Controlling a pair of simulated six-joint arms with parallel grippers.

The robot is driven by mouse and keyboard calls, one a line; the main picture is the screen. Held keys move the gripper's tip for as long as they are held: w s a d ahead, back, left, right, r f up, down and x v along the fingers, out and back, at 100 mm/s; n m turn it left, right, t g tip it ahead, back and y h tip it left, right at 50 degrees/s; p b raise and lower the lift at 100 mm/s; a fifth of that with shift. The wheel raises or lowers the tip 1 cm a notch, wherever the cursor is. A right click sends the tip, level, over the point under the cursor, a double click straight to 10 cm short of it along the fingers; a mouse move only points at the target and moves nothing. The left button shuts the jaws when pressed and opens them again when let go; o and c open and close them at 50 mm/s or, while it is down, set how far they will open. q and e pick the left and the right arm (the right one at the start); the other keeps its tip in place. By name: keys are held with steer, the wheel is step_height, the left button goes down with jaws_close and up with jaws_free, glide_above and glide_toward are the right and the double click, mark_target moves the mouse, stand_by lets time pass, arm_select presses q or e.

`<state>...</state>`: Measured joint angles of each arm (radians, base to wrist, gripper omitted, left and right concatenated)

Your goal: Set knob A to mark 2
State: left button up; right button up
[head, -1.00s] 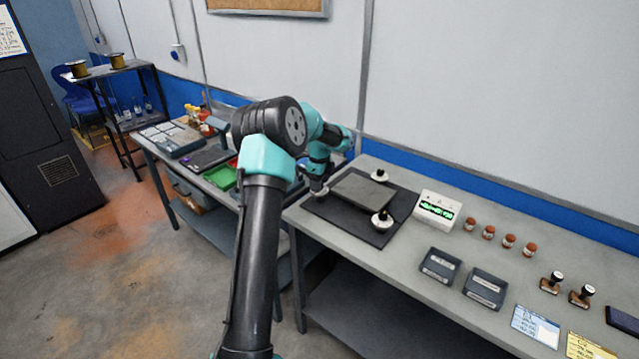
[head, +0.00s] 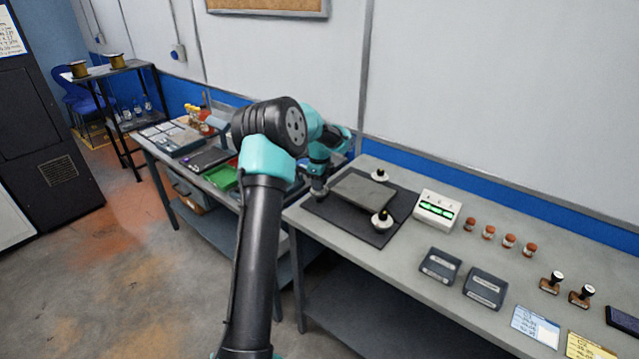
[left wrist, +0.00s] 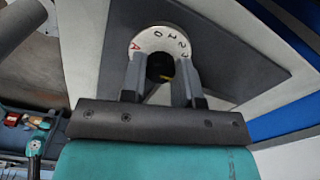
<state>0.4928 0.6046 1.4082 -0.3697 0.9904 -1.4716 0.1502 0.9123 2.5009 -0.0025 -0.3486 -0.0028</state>
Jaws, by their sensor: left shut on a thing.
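Knob A is a black knob (left wrist: 160,67) with a small yellow mark, on a round white dial (left wrist: 150,40) that carries a red letter A and black numerals. In the left wrist view my left gripper (left wrist: 161,75) is shut on the knob, one finger on each side. The fingers hide part of the dial, and I cannot tell which numeral the yellow mark points to. In the head view my left gripper (head: 319,187) is at the left corner of the dark mat (head: 330,215). My right gripper is not in view.
A grey plate (head: 362,192) lies on the mat, with two more black knobs on white dials, one behind (head: 380,175) and one in front (head: 382,220). A white box with a green display (head: 437,210) stands to the right. Several brown-capped jars line the bench beyond it.

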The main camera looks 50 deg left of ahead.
arm_select(q)
steer(key=shift+n, duration=0.5)
steer(key=n, duration=0.5)
steer(key=shift+n, duration=0.3)
steer(key=n, duration=0.5)
steer(key=o, duration=0.9)
steer(key=shift+r, duration=0.1)
step_height(320, 180, up, 17)
steer(key=shift+r, duration=0.15)
stand_by(0.3)
stand_by(0.4)
